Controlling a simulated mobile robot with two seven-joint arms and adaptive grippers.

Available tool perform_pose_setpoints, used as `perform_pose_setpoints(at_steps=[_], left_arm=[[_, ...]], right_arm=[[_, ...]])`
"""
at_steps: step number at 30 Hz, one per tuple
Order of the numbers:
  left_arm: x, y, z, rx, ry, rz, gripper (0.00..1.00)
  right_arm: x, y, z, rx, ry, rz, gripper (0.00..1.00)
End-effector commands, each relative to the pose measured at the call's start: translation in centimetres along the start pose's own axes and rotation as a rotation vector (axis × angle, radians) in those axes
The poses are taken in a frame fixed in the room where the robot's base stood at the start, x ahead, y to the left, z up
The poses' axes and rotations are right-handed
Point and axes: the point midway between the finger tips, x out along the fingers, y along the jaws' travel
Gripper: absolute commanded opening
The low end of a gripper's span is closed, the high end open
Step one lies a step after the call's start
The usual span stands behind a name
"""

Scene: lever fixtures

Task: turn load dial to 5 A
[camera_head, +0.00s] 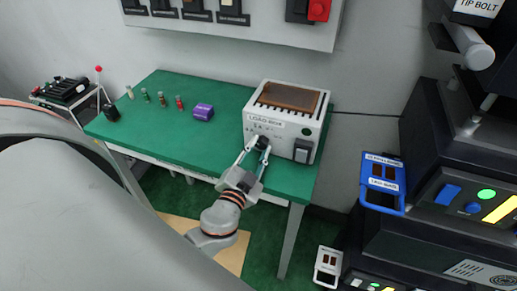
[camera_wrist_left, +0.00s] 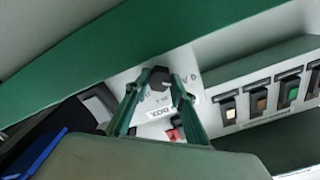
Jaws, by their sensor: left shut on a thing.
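The load box (camera_head: 284,115) is a white case with a brown slotted top, standing on the right end of the green table. Its black load dial (camera_head: 262,143) is on the front face, left of a dark rocker switch. My left gripper (camera_head: 258,147) reaches the front face and is shut on the dial. In the left wrist view the dial (camera_wrist_left: 158,78) sits between the two fingertips, with printed scale marks beside it. The fingers and dial cover part of the scale, and I cannot read the dial's setting. My right gripper does not show.
A purple block (camera_head: 203,112) and several small coloured pieces stand on the green table (camera_head: 165,140) left of the box. A blue-framed panel (camera_head: 383,185) and dark equipment are at the right. A switch panel (camera_head: 240,30) hangs on the wall above.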

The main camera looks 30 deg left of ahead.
Motion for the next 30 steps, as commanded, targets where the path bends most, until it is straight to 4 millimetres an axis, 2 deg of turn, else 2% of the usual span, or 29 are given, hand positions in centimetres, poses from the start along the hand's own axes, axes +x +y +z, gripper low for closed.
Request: perform_pose_setpoints(at_steps=[18,30], left_arm=[[-0.01,-0.08,-0.10,0.456,0.000,-0.001,0.02],[0.00,-0.07,-0.11,0.590,0.001,-0.001,0.02]], right_arm=[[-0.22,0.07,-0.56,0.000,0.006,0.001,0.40],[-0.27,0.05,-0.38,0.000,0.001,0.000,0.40]])
